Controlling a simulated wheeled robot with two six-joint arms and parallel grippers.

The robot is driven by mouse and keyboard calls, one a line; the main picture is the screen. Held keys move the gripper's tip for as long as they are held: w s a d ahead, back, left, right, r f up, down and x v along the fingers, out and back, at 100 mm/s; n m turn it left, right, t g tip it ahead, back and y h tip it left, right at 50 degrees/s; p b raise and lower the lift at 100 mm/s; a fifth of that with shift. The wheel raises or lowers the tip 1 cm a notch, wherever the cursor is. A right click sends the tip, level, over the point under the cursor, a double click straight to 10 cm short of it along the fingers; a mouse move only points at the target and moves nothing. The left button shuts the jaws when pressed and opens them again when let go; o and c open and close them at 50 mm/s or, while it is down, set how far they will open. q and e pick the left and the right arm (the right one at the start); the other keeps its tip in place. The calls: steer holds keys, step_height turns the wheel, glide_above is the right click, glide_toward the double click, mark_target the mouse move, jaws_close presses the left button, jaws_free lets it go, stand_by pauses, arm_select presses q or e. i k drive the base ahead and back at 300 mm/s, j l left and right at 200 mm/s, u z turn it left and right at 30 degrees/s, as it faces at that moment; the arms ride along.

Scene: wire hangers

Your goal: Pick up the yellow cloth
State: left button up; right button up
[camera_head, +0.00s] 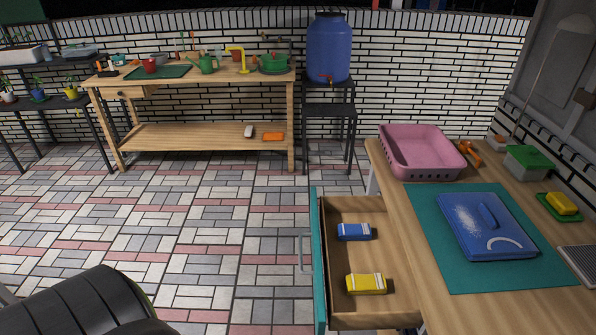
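A small yellow folded bundle (366,284) with pale bands, which looks like the yellow cloth, lies in the open wooden drawer (375,209) near its front end in the picture. A blue bundle (354,231) of the same kind lies farther back in the same drawer, apart from the yellow one. Neither of my grippers shows in the head view, so I cannot see their state. Nothing covers the yellow bundle.
The drawer's teal front (319,262) sticks out left of the wooden table (405,225). On the table are a pink basin (420,168), a blue board-like item (480,240) on a teal mat (440,270), and a yellow sponge (561,203). Tiled floor (215,225) left of the drawer is clear.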

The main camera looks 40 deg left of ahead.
mark_target(366, 285)
steer(key=j+u, duration=0.25)
steer(key=u, duration=0.15)
steer(key=i+j+u, duration=0.1)
steer(key=j+u, duration=0.15)
steer(key=u, duration=0.15)
steer(key=z, duration=1.5)
steer(key=u, duration=1)
